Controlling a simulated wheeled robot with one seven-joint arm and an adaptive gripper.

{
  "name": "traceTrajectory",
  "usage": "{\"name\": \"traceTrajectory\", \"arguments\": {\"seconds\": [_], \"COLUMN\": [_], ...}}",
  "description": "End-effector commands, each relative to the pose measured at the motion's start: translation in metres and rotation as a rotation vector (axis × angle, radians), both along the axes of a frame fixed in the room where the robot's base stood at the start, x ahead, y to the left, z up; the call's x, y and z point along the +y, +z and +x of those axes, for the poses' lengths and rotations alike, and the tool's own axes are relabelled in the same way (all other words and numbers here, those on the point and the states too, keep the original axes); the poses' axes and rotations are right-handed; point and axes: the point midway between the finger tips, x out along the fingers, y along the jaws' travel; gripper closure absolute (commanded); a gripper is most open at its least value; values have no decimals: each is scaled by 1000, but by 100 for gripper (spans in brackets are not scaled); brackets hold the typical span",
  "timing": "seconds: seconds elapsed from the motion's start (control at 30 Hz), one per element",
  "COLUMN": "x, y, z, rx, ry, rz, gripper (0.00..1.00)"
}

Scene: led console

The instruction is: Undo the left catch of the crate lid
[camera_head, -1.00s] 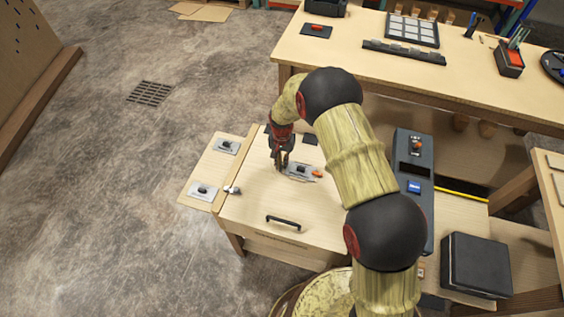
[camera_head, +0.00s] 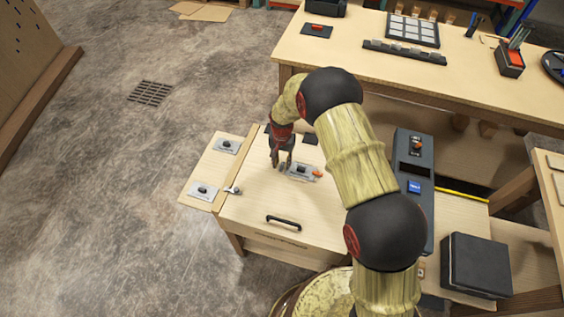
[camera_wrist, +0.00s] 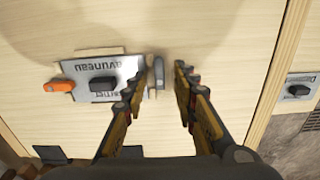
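The pale wooden lid (camera_head: 258,205) has a black bar handle (camera_head: 284,219) near its front edge. A metal plate (camera_head: 300,173) with a black knob and an orange piece lies on it; the plate also shows in the wrist view (camera_wrist: 118,70). A small grey upright tab (camera_wrist: 159,72) stands at the plate's end. My gripper (camera_head: 284,168) is open over the lid, with its fingertips (camera_wrist: 161,80) on either side of the tab in the wrist view. I cannot tell whether they touch it. A small silver fitting (camera_head: 233,190) sits at the lid's left edge; which part is the left catch is unclear.
A narrow board (camera_head: 212,168) left of the lid carries two plates with black knobs. A dark control box (camera_head: 414,175) stands right of the lid, partly behind my arm. A long workbench (camera_head: 430,88) is at the back.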

Motion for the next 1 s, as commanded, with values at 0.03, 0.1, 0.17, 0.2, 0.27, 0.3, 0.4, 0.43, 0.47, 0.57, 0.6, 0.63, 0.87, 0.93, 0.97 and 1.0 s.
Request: {"name": "traceTrajectory", "arguments": {"seconds": [0.03, 0.1, 0.17, 0.2, 0.27, 0.3, 0.4, 0.43, 0.47, 0.57, 0.6, 0.63, 0.87, 0.93, 0.97, 1.0], "x": [0, 0, 0, 0, 0, 0, 0, 0, 0, 0, 0, 0, 0, 0, 0, 0], "y": [0, 0, 0, 1, 4, 8, 23, 28, 34, 56, 64, 70, 107, 113, 115, 117], "z": [0, 0, 0, 0, 0, 0, 1, 1, 1, 1, 1, 1, 1, 1, 0, 0], "rx": [0, 1, 1, 0, 0, -1, -3, -2, -2, -4, -4, -3, -2, 0, 0, 0], "ry": [0, 0, 0, 0, 0, 0, 0, 0, 0, 0, 0, 0, 0, 0, 0, 0], "rz": [0, 0, 0, 0, 0, 0, 1, 0, 0, 1, 1, 1, 0, 0, 0, 0], "gripper": [72, 72, 72, 72, 72, 72, 72, 72, 72, 72, 72, 72, 72, 72, 72, 72]}}
